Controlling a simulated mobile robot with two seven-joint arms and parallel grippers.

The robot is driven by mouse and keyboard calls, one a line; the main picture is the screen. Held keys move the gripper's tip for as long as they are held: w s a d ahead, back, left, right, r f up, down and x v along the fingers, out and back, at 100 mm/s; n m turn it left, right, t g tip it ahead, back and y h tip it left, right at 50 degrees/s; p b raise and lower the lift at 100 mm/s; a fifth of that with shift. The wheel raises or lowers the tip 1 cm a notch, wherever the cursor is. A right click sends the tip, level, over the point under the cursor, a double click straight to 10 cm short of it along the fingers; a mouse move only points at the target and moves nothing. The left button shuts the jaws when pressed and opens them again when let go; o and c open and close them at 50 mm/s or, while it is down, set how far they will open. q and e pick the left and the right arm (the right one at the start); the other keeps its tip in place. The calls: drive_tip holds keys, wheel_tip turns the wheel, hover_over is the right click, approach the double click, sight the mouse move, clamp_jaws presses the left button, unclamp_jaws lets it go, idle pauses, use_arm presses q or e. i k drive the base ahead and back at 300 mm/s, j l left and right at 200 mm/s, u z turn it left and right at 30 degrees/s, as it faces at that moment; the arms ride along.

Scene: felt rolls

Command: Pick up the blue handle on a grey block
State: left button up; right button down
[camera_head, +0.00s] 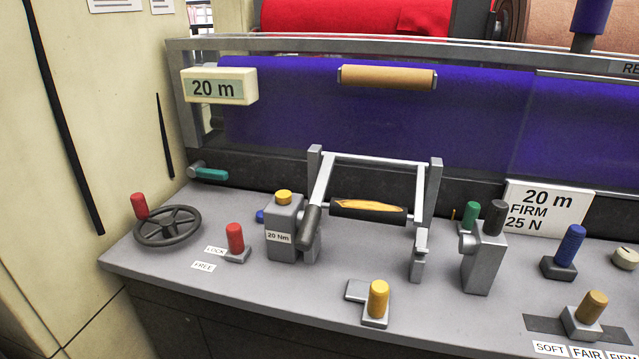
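A ribbed blue handle (571,242) stands upright, tilted slightly to the right, at the right of the console. It sits on a small dark grey block (557,268) on the console top. A second small blue knob (261,215) shows at the left edge of a grey box with a yellow cap (284,197); most of it is hidden. Neither of my grippers is in view, and nothing touches the blue handle.
The grey console top (450,310) carries a red-handled wheel (168,225), a red lever (235,240), a yellow handle (378,298), a grey block with green and black knobs (484,262) and a tan handle (590,307). A "20 m FIRM 25 N" sign (545,208) stands behind the blue handle.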

sight(560, 266)
drive_tip(key=k+j+z, duration=0.1)
drive_tip(key=z, duration=0.25)
drive_tip(key=k+j+z, duration=0.15)
drive_tip(key=z, duration=0.2)
drive_tip(key=k+j+z, duration=0.15)
drive_tip(key=z, duration=0.2)
